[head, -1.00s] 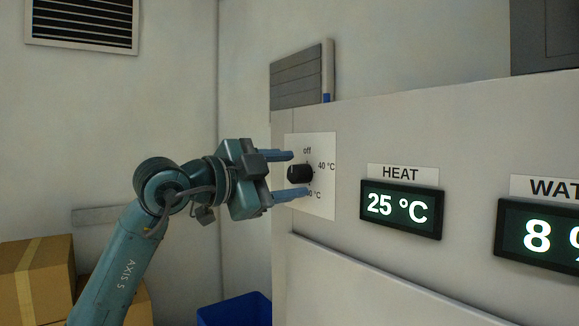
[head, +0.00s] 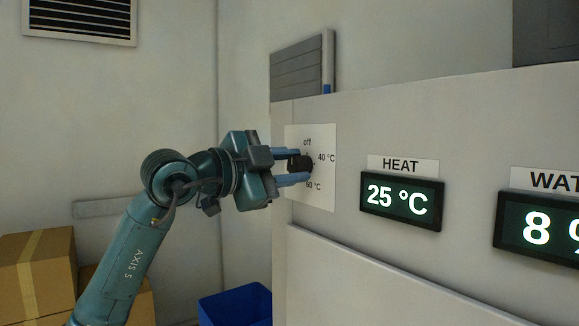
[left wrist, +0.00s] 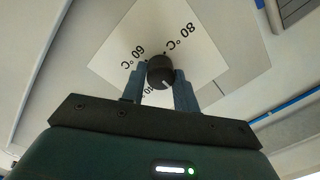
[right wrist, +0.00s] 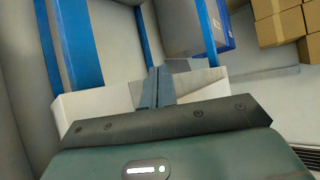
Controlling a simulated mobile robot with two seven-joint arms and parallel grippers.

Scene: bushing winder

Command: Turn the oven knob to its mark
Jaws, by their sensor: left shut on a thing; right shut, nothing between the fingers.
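The black oven knob (head: 300,165) sits on a white dial plate (head: 322,195) on the grey oven panel. The plate reads off, 40 °C and 60 °C in the head view; 60 and 80 °C show in the left wrist view. My left gripper (head: 294,166) is shut on the knob, one finger above and one below. In the left wrist view the knob (left wrist: 160,72) lies between the two fingers, with a light line on its face. My right gripper (right wrist: 158,75) is shut and empty, and shows only in the right wrist view.
The HEAT display (head: 402,200) reads 25 °C, right of the knob. A second display (head: 540,228) reads 8. Cardboard boxes (head: 38,275) and a blue bin (head: 238,308) stand low at the left. Blue-striped items and boxes (right wrist: 280,22) show near my right gripper.

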